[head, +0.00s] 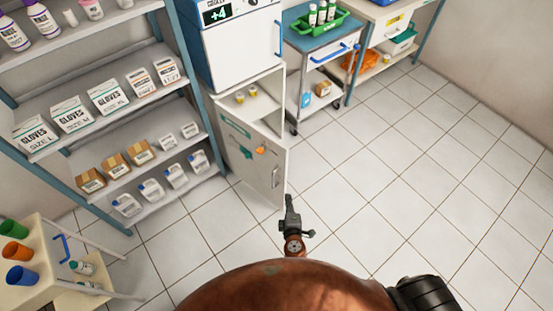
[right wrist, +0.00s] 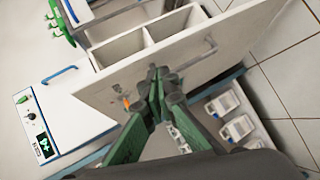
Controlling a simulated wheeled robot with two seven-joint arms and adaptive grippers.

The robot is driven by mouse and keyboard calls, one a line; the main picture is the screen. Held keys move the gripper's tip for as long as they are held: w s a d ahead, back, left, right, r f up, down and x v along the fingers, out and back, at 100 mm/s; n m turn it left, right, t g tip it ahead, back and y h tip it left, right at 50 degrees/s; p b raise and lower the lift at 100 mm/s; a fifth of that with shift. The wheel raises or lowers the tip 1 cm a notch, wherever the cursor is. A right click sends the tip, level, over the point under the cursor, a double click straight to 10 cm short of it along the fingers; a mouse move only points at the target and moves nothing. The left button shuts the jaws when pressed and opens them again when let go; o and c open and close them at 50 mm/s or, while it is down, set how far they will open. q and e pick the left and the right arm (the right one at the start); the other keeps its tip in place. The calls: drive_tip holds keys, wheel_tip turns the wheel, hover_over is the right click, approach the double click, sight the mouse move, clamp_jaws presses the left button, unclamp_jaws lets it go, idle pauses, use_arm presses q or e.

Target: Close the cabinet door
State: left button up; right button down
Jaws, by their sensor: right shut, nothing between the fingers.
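The white cabinet (head: 262,110) stands under a white and blue appliance, and its open top compartment holds small yellow items. Its door (head: 268,185) stands open, swung out toward me, with a grey handle (head: 276,177) near its free edge. In the right wrist view the door (right wrist: 105,85) is a broad white panel with open compartments (right wrist: 140,45) behind it. My right gripper (head: 290,205) is shut and empty, close to the free edge of the door. In the right wrist view its fingers (right wrist: 158,75) overlap the panel; I cannot tell whether they touch. My left gripper is not in view.
A shelf rack (head: 130,125) with glove boxes and bottles stands left of the cabinet. A blue-topped cart (head: 325,60) stands to its right. A small cream table (head: 40,265) with coloured cups is at lower left. The tiled floor (head: 410,170) at right is clear.

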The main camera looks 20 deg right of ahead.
drive_tip(key=w+a+r+n+t+b, duration=0.25)
drive_tip(key=a+r+t, duration=0.2)
drive_tip(key=r, duration=0.75)
approach(278, 147)
drive_tip(key=a, duration=0.3)
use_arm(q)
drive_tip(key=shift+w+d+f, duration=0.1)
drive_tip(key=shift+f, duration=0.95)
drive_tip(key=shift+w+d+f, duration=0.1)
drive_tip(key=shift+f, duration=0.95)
use_arm(e)
drive_tip(key=shift+m, duration=0.45)
drive_tip(key=shift+w+d, duration=1.05)
drive_tip(key=shift+w, duration=0.3)
drive_tip(key=shift+w+d, duration=1.05)
drive_tip(key=shift+w, duration=0.3)
use_arm(q)
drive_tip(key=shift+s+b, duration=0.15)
drive_tip(key=shift+b, duration=0.15)
